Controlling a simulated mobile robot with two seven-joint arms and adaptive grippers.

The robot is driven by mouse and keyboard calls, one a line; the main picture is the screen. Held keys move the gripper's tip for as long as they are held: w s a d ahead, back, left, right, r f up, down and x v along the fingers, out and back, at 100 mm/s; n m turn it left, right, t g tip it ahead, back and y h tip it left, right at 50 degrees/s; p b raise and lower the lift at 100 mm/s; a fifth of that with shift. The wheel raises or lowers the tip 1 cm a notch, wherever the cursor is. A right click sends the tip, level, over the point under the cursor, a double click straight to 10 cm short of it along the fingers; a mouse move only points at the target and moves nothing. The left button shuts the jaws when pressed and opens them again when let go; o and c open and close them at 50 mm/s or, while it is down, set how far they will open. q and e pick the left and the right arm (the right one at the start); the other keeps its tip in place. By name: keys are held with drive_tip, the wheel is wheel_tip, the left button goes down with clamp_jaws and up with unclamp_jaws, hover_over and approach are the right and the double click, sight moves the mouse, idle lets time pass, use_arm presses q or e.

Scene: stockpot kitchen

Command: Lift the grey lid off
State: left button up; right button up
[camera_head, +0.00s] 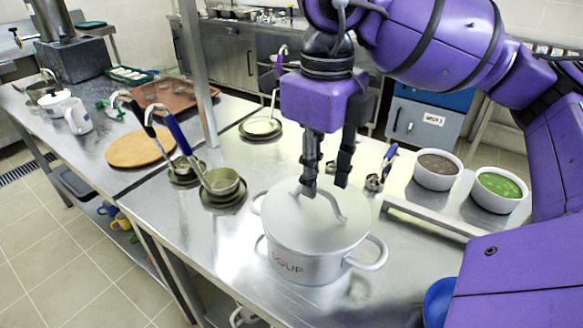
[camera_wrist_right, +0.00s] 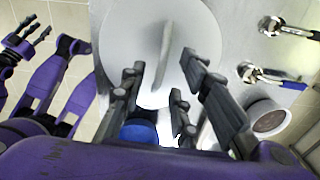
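The grey lid (camera_head: 297,216) sits on a large pale grey pot (camera_head: 308,268) marked SOUP, on the steel counter. An arched handle (camera_head: 323,198) stands on top of the lid; the handle also shows in the right wrist view (camera_wrist_right: 167,48). My right gripper (camera_head: 327,182) is open, fingers pointing down, just above the lid near the handle. In the wrist view its fingers are spread, with the lid beyond them and nothing between the pads. Whether a fingertip touches the handle is unclear. My left gripper (camera_wrist_right: 28,36) shows only in the wrist view, off to the left, open and empty.
A bowl of brown soup (camera_head: 438,169) and a bowl of green soup (camera_head: 499,188) stand to the right. Ladles (camera_head: 222,183) rest left of the pot. A blue bowl (camera_head: 438,303) is at the lower right. A steel post (camera_head: 198,80) rises behind.

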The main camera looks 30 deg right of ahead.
sight(317, 200)
wheel_tip(317, 200, down, 2)
drive_tip(key=shift+f, duration=0.1)
clamp_jaws()
idle(0.5)
